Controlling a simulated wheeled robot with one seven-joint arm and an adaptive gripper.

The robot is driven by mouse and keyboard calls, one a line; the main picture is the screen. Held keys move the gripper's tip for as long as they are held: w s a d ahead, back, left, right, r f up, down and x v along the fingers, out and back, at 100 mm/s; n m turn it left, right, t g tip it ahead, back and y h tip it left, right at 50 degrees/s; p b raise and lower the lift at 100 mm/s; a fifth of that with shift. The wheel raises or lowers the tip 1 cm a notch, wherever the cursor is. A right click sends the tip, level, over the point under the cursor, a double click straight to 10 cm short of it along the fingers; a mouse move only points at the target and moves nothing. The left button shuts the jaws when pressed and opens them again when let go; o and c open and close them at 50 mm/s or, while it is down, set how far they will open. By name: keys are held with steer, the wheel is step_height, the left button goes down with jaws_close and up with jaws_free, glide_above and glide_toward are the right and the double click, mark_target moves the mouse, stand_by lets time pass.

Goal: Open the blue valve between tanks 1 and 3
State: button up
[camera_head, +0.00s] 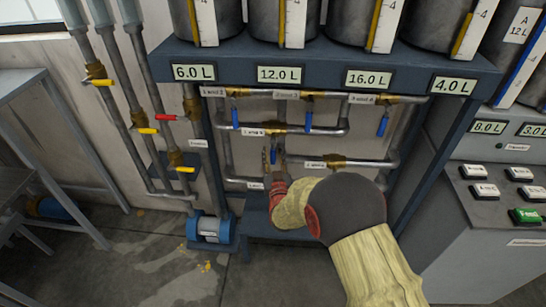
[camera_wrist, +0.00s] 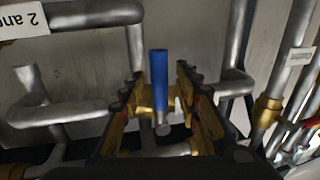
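A blue valve handle (camera_wrist: 159,78) stands between the two fingers of my gripper (camera_wrist: 160,105) in the wrist view. Gaps show on both sides of it, so my gripper is open and around the handle without visibly gripping it. The handle lies in line with the picture's upright axis, in front of a brass body. In the head view my gripper (camera_head: 272,160) is below the middle pipe's brass valve (camera_head: 276,129) and largely covers its handle. The white label (camera_head: 253,131) beside that valve is too small to read surely.
Blue handles hang from neighbouring valves, at left (camera_head: 235,117), centre right (camera_head: 308,121) and right (camera_head: 382,126). A lower pipe carries another brass valve (camera_head: 335,160). Yellow and red handled valves stand at left. A label starting "2 and" (camera_wrist: 22,20) shows upside down in the wrist view.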

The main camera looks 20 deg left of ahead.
steer(key=shift+w+a, duration=0.1)
steer(key=shift+w, duration=0.1)
steer(key=shift+c, duration=0.7)
jaws_close()
